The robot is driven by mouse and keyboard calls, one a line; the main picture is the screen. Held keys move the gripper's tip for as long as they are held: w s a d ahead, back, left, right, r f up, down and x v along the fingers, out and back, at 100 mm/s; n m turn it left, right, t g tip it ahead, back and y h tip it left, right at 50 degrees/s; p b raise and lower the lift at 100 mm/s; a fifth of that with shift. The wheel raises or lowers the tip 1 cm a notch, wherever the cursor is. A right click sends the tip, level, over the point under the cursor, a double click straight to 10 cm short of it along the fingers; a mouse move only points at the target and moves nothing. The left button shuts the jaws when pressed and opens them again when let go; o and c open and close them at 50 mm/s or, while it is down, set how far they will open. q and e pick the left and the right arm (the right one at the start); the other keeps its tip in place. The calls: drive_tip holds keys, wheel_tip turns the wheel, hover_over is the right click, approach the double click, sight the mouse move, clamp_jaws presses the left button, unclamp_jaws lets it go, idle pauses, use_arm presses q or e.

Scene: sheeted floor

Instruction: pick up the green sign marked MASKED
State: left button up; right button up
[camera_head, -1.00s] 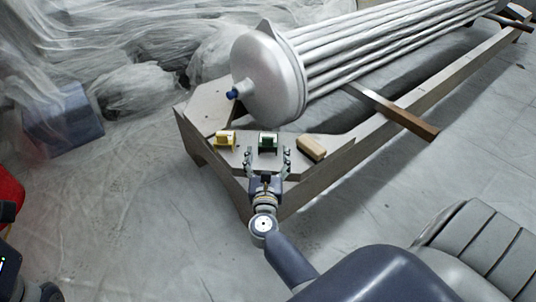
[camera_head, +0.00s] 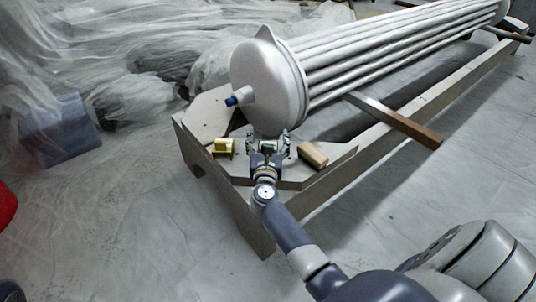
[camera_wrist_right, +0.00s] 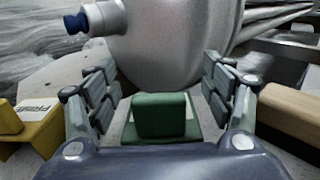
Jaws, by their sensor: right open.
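The green sign (camera_wrist_right: 161,115) stands on the end of the wooden stand (camera_head: 310,178), in front of the metal tube bundle's round end. In the right wrist view it sits between the two fingers of my right gripper (camera_wrist_right: 160,100), with a gap on each side. My right gripper (camera_head: 267,143) is open and mostly hides the sign in the head view. A pale patch shows at the sign's right edge, but I cannot read any marking. My left gripper is not in view.
A yellow sign (camera_head: 223,147) with a white label stands to the left of my right gripper; it also shows in the right wrist view (camera_wrist_right: 32,125). A tan wooden block (camera_head: 312,154) lies to the right. The silver tube bundle (camera_head: 270,85) with a blue-capped port rises just behind.

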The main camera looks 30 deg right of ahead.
drive_tip(key=c, duration=1.2)
drive_tip(key=shift+r, duration=0.15)
